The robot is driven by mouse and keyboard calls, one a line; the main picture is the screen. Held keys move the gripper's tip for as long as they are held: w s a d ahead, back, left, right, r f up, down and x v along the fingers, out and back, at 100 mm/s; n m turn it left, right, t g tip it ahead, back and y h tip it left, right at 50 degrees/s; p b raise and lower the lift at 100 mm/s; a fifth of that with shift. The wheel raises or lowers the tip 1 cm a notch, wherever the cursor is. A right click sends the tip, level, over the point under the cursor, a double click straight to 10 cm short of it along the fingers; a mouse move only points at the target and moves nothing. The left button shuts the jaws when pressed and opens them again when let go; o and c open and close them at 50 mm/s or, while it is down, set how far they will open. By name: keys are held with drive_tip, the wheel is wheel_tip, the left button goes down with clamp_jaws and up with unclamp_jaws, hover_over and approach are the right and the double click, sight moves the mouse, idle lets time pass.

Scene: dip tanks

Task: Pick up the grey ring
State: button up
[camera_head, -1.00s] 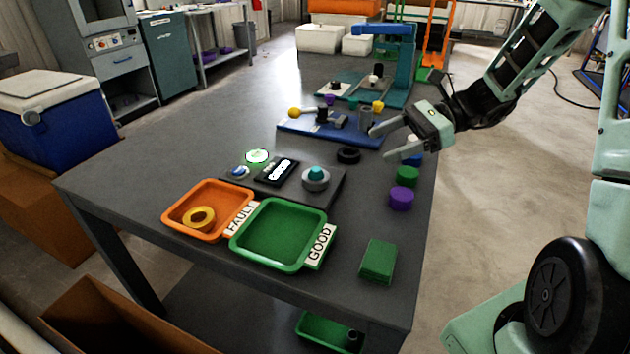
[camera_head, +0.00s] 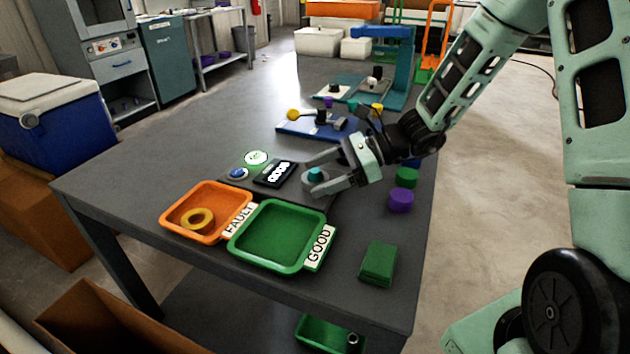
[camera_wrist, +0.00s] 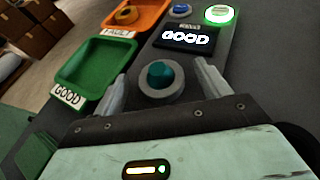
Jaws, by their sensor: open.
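The grey ring (camera_wrist: 147,84) sits on the dark test plate around a teal peg (camera_wrist: 161,73). In the head view the ring (camera_head: 313,189) and the teal peg (camera_head: 315,174) are partly hidden by my fingers. My gripper (camera_head: 316,173) is open, with one finger on each side of the ring. In the wrist view my gripper (camera_wrist: 162,85) has its fingers to the left and right of the ring, with a gap visible on both sides.
The display (camera_wrist: 187,37) reads GOOD beside a lit green button (camera_wrist: 219,14). The green GOOD tray (camera_head: 277,236) looks empty. The orange FAULT tray (camera_head: 205,212) holds a yellow ring (camera_head: 198,220). A blue fixture (camera_head: 300,127) and purple cylinder (camera_head: 401,200) stand nearby.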

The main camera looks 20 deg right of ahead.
drive_tip(key=shift+a+f, duration=0.1)
drive_tip(key=shift+a, duration=0.15)
drive_tip(key=c, duration=1.3)
drive_tip(key=shift+o, duration=0.2)
